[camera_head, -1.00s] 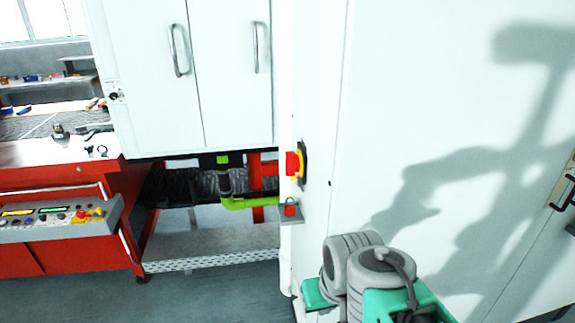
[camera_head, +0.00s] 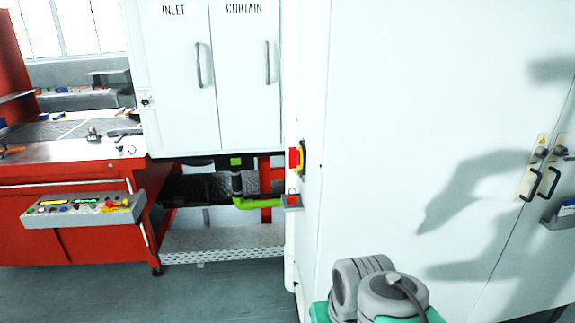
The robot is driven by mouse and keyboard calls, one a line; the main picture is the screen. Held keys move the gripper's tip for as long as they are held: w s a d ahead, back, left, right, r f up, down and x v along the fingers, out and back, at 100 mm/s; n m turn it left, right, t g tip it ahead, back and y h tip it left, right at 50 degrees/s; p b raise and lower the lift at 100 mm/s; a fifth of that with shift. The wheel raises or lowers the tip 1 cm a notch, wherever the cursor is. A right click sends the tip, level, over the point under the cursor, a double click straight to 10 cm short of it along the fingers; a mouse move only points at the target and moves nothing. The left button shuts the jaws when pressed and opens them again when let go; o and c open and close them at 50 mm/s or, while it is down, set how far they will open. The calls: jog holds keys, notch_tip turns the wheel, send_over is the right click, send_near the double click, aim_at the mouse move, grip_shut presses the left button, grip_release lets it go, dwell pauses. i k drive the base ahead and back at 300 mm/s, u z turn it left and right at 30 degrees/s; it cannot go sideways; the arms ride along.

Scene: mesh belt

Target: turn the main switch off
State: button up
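The main switch (camera_head: 296,160), a red knob on a yellow plate, sits on the narrow edge of the tall white cabinet (camera_head: 410,120), near the middle of the head view. I see it from the side, so the exact angle of its knob cannot be told. Grey and teal links of my arm show at the bottom, right of centre, below the switch and apart from it. My gripper is outside the frame. A shadow of my arm falls across the white cabinet.
A small grey box with a red button (camera_head: 292,199) is just below the switch. White doors (camera_head: 243,90) marked INLET and CURTAIN hang left of it. A red bench with a button panel (camera_head: 84,208) stands at far left. Cabinet handles (camera_head: 545,180) are at right. The floor at lower left is clear.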

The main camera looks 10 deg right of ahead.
aim_at(293, 153)
jog(key=u, duration=0.65)
jog(key=i, duration=0.75)
jog(key=u, duration=1.1)
jog(key=i, duration=1.9)
jog(key=z, duration=1.2)
jog(key=i, duration=0.85)
jog(key=z, duration=0.85)
